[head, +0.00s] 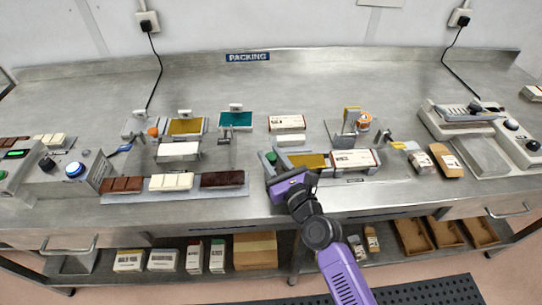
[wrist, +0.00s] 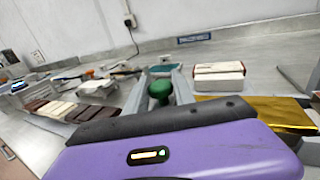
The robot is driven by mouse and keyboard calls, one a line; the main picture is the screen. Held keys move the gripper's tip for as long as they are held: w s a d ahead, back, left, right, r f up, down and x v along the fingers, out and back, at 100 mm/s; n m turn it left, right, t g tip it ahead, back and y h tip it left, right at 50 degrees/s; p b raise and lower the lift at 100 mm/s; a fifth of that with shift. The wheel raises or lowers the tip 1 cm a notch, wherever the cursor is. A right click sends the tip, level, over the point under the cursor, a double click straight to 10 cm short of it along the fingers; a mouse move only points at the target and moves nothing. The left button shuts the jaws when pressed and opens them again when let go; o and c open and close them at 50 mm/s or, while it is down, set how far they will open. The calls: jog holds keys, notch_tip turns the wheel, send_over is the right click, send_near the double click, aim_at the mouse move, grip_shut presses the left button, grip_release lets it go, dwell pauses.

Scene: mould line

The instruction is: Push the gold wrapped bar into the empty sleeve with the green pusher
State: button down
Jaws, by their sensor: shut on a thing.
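The gold wrapped bar (head: 309,161) lies flat in a guide on the bench, with its right end at the left end of a white printed sleeve (head: 355,159). I cannot tell whether its end is inside the sleeve. The green pusher's round knob (head: 271,158) stands left of the bar; in the wrist view the green pusher (wrist: 160,89) rises behind my gripper's dark edge. My gripper (head: 281,180) is shut on the green pusher, low at the guide's left end. The gold bar (wrist: 272,112) also shows at right in the wrist view.
A printed box (head: 287,122) and a plain white block (head: 291,140) lie behind the guide. A tray of chocolate bars (head: 210,190) lies to the left. A orange tape roll (head: 364,121) stands behind the sleeve; wrapped packs (head: 418,161) lie to its right.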

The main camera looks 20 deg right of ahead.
aim_at(325, 161)
dwell(0.3)
jog(key=s+d+b, duration=0.1)
jog(key=d, duration=0.3)
jog(key=s+d+b, duration=0.1)
jog(key=s+d, duration=0.1)
jog(key=d, duration=0.3)
jog(key=s+d+b, duration=0.1)
jog(key=d+b, duration=0.1)
jog(key=d, duration=0.3)
jog(key=shift+s+d, duration=0.25)
jog(key=shift+s, duration=0.1)
jog(key=shift+d, duration=0.1)
jog(key=c, duration=1.1)
grip_release()
jog(key=shift+s, duration=0.1)
jog(key=s, duration=0.5)
jog(key=s+b, duration=0.1)
jog(key=s, duration=0.1)
jog(key=shift+s+d, duration=0.25)
jog(key=shift+s, duration=0.1)
